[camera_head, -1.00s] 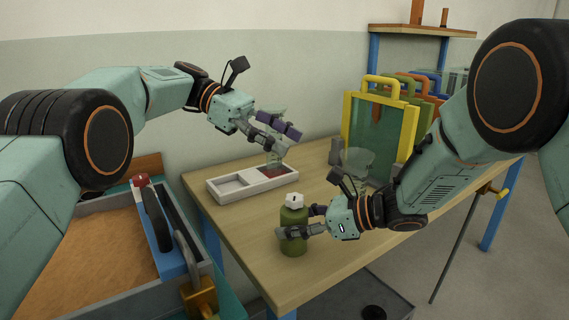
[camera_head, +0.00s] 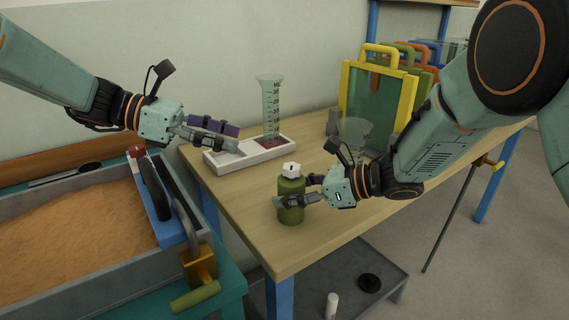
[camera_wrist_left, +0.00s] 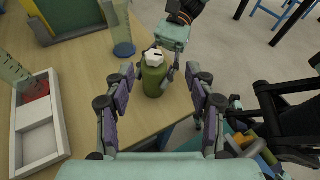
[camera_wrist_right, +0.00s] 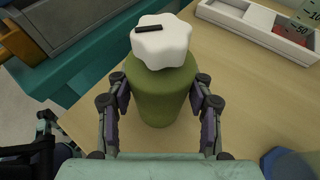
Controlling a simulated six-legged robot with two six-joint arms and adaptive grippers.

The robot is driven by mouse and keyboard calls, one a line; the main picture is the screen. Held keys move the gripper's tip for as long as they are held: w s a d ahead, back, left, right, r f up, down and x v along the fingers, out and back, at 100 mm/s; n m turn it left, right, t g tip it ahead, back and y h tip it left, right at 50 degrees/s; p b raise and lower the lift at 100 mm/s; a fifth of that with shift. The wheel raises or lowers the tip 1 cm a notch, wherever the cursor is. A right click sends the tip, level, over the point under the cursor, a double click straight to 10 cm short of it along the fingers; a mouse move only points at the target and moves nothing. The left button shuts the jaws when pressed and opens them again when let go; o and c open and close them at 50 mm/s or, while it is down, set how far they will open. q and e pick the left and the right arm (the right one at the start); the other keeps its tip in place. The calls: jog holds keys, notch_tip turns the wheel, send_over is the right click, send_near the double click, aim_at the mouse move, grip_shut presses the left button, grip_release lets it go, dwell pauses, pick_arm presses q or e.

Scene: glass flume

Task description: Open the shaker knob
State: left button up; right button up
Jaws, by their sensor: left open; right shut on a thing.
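The shaker is a green bottle (camera_head: 290,206) with a white lobed knob (camera_head: 291,169) on top. It stands upright on the wooden table near its front edge. My right gripper (camera_head: 296,192) is shut around the green body from the right, below the knob. In the right wrist view the green body (camera_wrist_right: 160,95) sits between both fingers, and the white knob (camera_wrist_right: 160,42) bears a black mark. My left gripper (camera_head: 235,137) is open and empty, up and left of the shaker, over the white tray. In the left wrist view the shaker (camera_wrist_left: 154,80) shows beyond the open fingers.
A white two-part tray (camera_head: 222,160) and a graduated cylinder (camera_head: 270,108) stand behind the shaker. Yellow-framed panels (camera_head: 380,95) stand at the back right. A sand-filled box (camera_head: 75,228) with a blue edge piece lies left. The table's front right is clear.

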aim_at(291, 166)
pick_arm(q)
jog(key=shift+t+y, duration=0.3)
jog(key=shift+y, duration=0.2)
jog(key=x, duration=0.4)
jog(key=f+x, duration=0.1)
jog(key=x, duration=0.7)
jog(key=shift+w+f, duration=0.2)
jog(key=shift+f, duration=0.4)
jog(key=shift+c, duration=0.2)
grip_shut()
